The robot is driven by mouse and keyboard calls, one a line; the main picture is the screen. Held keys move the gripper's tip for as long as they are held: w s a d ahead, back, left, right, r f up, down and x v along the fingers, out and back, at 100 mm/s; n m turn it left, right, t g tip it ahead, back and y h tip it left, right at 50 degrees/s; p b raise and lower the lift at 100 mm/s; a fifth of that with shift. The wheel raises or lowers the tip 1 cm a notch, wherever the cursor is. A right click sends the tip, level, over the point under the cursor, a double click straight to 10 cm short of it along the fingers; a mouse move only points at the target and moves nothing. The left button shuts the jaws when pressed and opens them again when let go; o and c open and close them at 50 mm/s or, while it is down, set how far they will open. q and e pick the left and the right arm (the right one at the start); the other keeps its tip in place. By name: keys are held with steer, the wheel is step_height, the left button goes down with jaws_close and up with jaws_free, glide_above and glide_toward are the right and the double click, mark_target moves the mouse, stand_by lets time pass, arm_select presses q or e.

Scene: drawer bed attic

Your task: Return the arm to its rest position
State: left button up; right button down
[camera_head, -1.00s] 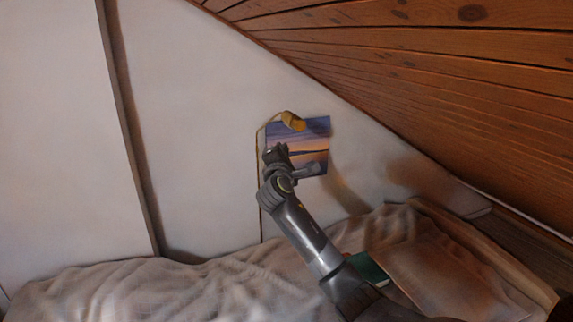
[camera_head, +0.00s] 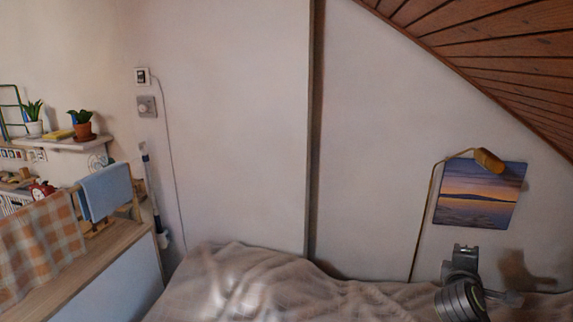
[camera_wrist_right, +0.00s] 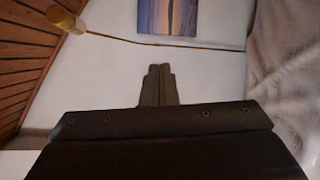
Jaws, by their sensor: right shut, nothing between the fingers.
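My right arm's gripper (camera_head: 466,254) shows at the lower right of the head view, in front of the white wall and above the bed. In the right wrist view the right gripper (camera_wrist_right: 158,72) has its two fingers together, with nothing between them. It touches nothing that I can see. My left gripper is in neither view.
A bed with a beige blanket (camera_head: 262,285) runs along the bottom. A gold wall lamp (camera_head: 488,161) hangs by a sunset picture (camera_head: 478,205), near the right gripper. A sloping wood ceiling (camera_head: 500,60) closes the upper right. A wooden-topped cabinet (camera_head: 95,262) stands left.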

steer(key=s+a+f+m+g+y, duration=0.2)
steer(key=s+a+f+m, duration=0.1)
steer(key=s+f, duration=0.55)
steer(key=s+a+f+m+g+y, duration=0.2)
steer(key=s+f+m, duration=0.1)
steer(key=s+f, duration=0.55)
steer(key=s+a+f+m+g+y, duration=0.1)
steer(key=s+a+f+m+g, duration=0.15)
steer(key=s, duration=0.45)
steer(key=s+a+f+m+g+y, duration=0.1)
steer(key=s+a+f+m+y, duration=0.15)
steer(key=s, duration=0.45)
steer(key=s+a+f+m+g+y, duration=0.1)
steer(key=s+a+f+m+g, duration=0.15)
steer(key=s, duration=0.45)
step_height(320, 180, down, 25)
steer(key=d, duration=0.1)
steer(key=s+a+f+g+b, duration=0.1)
steer(key=s+f, duration=1.4)
steer(key=f, duration=0.1)
steer(key=shift+f+g+y+b, duration=0.25)
steer(key=shift+g+y+b, duration=0.05)
steer(key=shift+y, duration=0.15)
